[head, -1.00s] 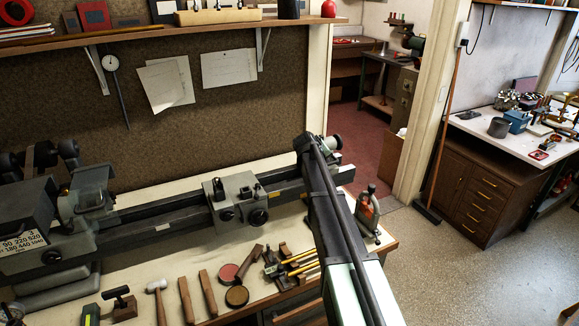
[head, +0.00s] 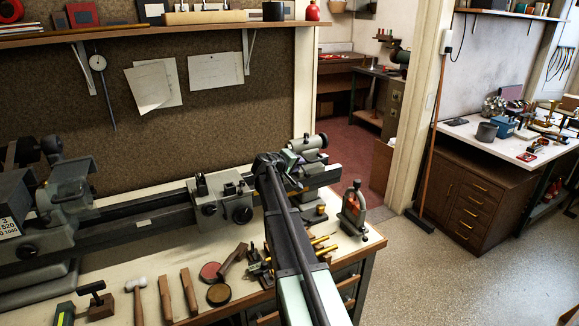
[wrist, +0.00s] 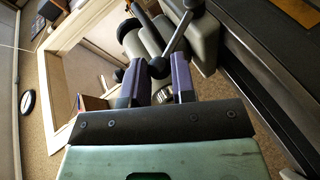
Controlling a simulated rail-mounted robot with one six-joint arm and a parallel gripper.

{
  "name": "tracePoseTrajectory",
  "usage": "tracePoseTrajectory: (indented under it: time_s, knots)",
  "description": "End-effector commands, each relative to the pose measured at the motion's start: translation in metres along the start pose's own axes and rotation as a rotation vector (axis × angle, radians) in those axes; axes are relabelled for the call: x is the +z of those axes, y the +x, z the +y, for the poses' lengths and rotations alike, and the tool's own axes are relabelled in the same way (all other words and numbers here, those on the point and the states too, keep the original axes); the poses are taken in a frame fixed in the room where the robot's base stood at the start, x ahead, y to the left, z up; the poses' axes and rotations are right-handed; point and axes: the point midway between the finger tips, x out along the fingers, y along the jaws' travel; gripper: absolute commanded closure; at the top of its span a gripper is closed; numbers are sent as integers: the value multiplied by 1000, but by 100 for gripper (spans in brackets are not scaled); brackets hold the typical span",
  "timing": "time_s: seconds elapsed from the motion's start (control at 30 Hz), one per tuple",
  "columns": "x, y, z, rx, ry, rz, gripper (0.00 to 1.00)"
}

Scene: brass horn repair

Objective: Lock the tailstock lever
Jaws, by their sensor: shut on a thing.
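The grey tailstock (head: 308,160) stands at the right end of the lathe bed, with its round end (head: 320,141) pointing right. In the wrist view the tailstock body (wrist: 195,40) fills the upper middle. Its lever (wrist: 182,28) is a thin metal rod ending in a dark ball knob (wrist: 160,68). My gripper (wrist: 158,78) is at that knob, with one purple-grey finger on each side, shut on the lever's knob end. In the head view my wrist (head: 270,168) is just left of the tailstock, and my arm hides part of the bed and the fingers.
The carriage (head: 220,200) sits on the bed left of my arm. A red-and-grey bottle-like tool (head: 353,208) stands on the bench right of the tailstock. Floor to the right is open.

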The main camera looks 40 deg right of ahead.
Motion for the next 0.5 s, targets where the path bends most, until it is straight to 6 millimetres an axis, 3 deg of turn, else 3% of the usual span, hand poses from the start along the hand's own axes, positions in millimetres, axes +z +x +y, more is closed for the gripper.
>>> tracePoseTrajectory:
  time_s: [0.27, 0.3, 0.43, 0.5]
  knots:
    - [1, 0, 0, -1, 1, -3, 100]
    - [1, 0, 0, -1, 1, -3, 70]
    - [1, 0, 0, -1, 1, -2, 50]
    - [1, 0, 0, -1, 0, -1, 50]
